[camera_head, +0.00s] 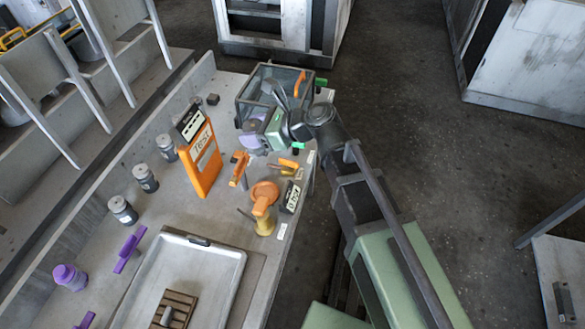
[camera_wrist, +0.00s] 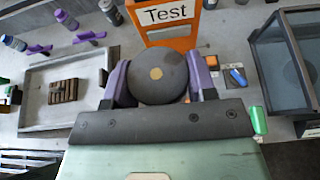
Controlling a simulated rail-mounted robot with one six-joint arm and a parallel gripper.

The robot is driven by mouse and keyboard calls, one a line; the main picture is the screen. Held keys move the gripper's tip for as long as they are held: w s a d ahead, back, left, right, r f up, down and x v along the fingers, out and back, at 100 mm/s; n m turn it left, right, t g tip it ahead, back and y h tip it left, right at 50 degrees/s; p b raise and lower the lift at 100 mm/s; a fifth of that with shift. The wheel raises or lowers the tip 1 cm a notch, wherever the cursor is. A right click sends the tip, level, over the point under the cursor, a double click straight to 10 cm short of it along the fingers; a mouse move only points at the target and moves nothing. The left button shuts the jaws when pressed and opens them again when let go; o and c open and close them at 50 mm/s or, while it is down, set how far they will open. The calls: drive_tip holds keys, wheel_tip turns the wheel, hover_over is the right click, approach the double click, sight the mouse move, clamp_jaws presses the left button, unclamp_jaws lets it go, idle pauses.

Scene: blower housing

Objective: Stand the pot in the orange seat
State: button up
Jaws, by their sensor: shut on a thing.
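My gripper (camera_head: 262,138) is near the dark-framed glass box, above the right part of the bench. In the wrist view its purple fingers (camera_wrist: 158,82) are shut on a dark round thing, which I take to be the pot (camera_wrist: 157,73), with a tan spot at its centre. In the head view the pot is mostly hidden by my wrist. An orange round-topped piece (camera_head: 264,192) stands at the bench's front edge. The large orange frame (camera_head: 203,170) with a "Test" label stands behind. I cannot tell which orange part is the seat.
The glass box (camera_head: 245,105) stands at the bench's far right end. Small orange tools (camera_head: 240,168) lie in the middle. Several grey jars (camera_head: 145,178) line the back. A metal tray (camera_head: 215,262) with a wooden rack lies in front, with a purple tool (camera_head: 130,248) to its left.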

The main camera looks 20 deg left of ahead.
drive_tip(key=shift+w+d, duration=0.15)
drive_tip(key=shift+w, duration=0.4)
drive_tip(key=shift+s+f+b, duration=0.15)
drive_tip(key=shift+f+b, duration=0.15)
drive_tip(key=shift+b, duration=0.05)
wheel_tip(320, 180, down, 20)
drive_tip(key=b, duration=2)
drive_tip(key=shift+r+p, duration=0.35)
drive_tip(key=shift+f, duration=0.25)
drive_tip(key=o, duration=1.1)
drive_tip(key=shift+r, duration=0.1)
drive_tip(key=shift+c, duration=0.2)
